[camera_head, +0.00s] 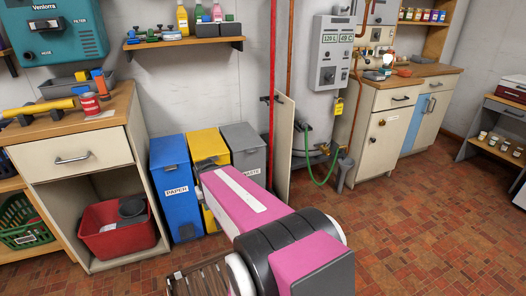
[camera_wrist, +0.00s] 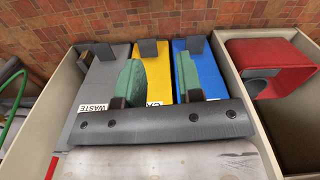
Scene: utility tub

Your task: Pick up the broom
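No broom head shows for certain in either view. A small red piece (camera_wrist: 52,168) shows at the lower left of the wrist view. My gripper (camera_wrist: 158,75) is open, its two green fingers apart with nothing between them, above the yellow bin.
Blue (camera_head: 173,185), yellow (camera_head: 208,147) and grey (camera_head: 244,150) bins stand side by side. A cabinet (camera_head: 85,160) with a red tub (camera_head: 118,236) is left. A beige panel (camera_head: 285,150) and green hose (camera_head: 320,182) are right. The tiled floor (camera_head: 420,225) is clear at right.

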